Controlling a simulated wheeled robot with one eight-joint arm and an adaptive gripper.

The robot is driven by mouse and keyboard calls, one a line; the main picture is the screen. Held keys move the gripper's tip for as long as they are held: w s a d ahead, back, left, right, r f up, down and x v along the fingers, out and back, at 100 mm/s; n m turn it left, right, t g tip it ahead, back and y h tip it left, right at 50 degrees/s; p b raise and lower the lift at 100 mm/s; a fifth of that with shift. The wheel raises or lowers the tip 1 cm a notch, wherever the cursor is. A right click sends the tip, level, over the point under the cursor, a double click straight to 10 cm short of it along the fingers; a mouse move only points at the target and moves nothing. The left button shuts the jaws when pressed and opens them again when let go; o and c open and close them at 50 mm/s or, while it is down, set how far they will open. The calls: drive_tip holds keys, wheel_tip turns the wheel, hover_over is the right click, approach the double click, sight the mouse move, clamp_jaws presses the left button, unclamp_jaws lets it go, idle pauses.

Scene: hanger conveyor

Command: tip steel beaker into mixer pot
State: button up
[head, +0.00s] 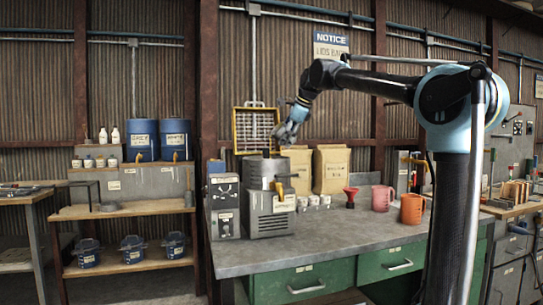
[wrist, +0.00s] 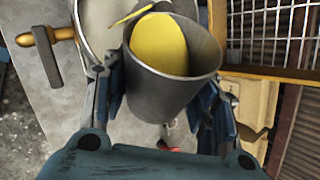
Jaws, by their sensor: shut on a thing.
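The steel beaker (wrist: 165,88) is grey and holds a yellow filling in the wrist view. My gripper (wrist: 160,95) is shut on it, one finger on each side. A yellow strip shows at the beaker's rim, over the round pale rim of the mixer pot (wrist: 95,35); it looks like filling running out. In the head view my gripper (head: 291,126) is above and right of the mixer pot (head: 264,171), which sits on the grey mixer on the bench. The beaker is small and partly hidden there, and its tilt is hard to judge. The pot's inside is mostly hidden.
A yellow-framed grille (head: 255,128) stands behind the mixer. Tan sacks (head: 331,168), a red funnel (head: 350,196), a pink jug (head: 381,197) and an orange jug (head: 412,208) are to the right on the bench (head: 340,236). A control box (head: 224,205) is left. The bench front is clear.

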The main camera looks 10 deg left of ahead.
drive_tip(key=shift+h, duration=0.4)
idle(0.5)
drive_tip(key=shift+f+n+t+h, duration=0.1)
drive_tip(key=shift+n+t+h, duration=0.3)
drive_tip(key=shift+t, duration=0.1)
idle(0.3)
drive_tip(key=shift+a+f+t+h, duration=0.1)
drive_tip(key=shift+t+h, duration=0.2)
drive_tip(key=shift+h, duration=0.2)
drive_tip(key=shift+s, duration=0.1)
idle(0.4)
drive_tip(key=shift+f+n+t+h, duration=0.1)
drive_tip(key=shift+n+t+h, duration=0.2)
drive_tip(key=shift+h, duration=0.1)
